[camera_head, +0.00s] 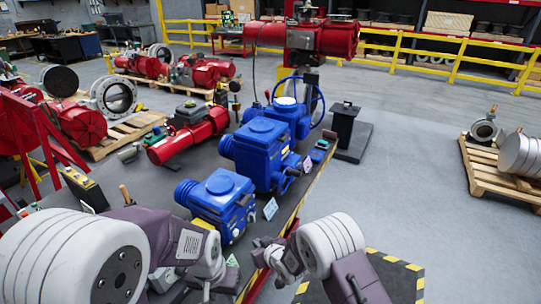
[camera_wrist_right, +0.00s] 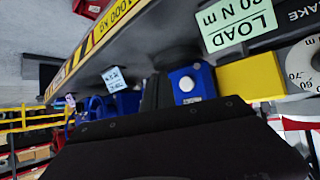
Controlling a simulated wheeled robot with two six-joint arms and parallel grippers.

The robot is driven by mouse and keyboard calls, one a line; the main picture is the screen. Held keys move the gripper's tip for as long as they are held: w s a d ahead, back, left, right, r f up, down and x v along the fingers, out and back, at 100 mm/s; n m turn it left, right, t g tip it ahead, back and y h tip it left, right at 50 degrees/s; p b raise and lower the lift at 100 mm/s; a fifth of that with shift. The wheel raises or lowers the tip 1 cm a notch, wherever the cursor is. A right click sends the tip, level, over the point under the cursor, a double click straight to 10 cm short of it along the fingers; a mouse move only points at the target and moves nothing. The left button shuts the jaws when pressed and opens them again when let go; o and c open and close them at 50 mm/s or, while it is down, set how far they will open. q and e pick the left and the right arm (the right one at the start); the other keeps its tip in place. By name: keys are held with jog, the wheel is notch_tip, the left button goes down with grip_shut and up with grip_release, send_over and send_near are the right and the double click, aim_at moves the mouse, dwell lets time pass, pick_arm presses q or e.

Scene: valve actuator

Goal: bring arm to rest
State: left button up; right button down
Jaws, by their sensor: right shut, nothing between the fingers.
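My left arm comes in from the lower left in the head view, and its gripper (camera_head: 207,289) is small and dark near the bottom edge. I cannot tell whether its jaws are open. My right arm comes in from the lower right. Its gripper (camera_head: 264,250) is at the bench's near right edge, just right of the nearest blue actuator (camera_head: 222,200). In the right wrist view the right gripper (camera_wrist_right: 157,92) shows dark fingers together, with nothing between them. The blue actuator (camera_wrist_right: 190,84) shows beyond them, apart from the fingers.
More blue actuators (camera_head: 262,150) and a red one (camera_head: 190,135) stand on the dark bench. A "LOAD" label (camera_wrist_right: 238,25) and a yellow block (camera_wrist_right: 250,77) are close in the right wrist view. Grey floor (camera_head: 400,190) is clear right of the bench. A pallet (camera_head: 490,175) stands far right.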

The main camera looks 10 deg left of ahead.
jog(key=w+d+r+m+t, duration=0.2)
jog(key=w+d+r+t, duration=0.1)
jog(key=w+d+r, duration=0.65)
jog(key=s+d+r+m+h, duration=0.35)
jog(key=d+r, duration=0.45)
jog(key=d, duration=0.4)
jog(key=s+d+f+m+g+h+b, duration=0.1)
jog(key=s+d+f+m+g+h, duration=0.2)
jog(key=s+d, duration=0.8)
jog(key=s+f+g, duration=0.2)
jog(key=s+g, duration=0.1)
jog(key=s, duration=0.6)
jog(key=s+a+f+g, duration=0.1)
jog(key=s+f+g, duration=0.2)
jog(key=s, duration=0.6)
jog(key=shift+f+g, duration=0.25)
jog(key=shift+g, duration=0.35)
jog(key=shift+s, duration=0.2)
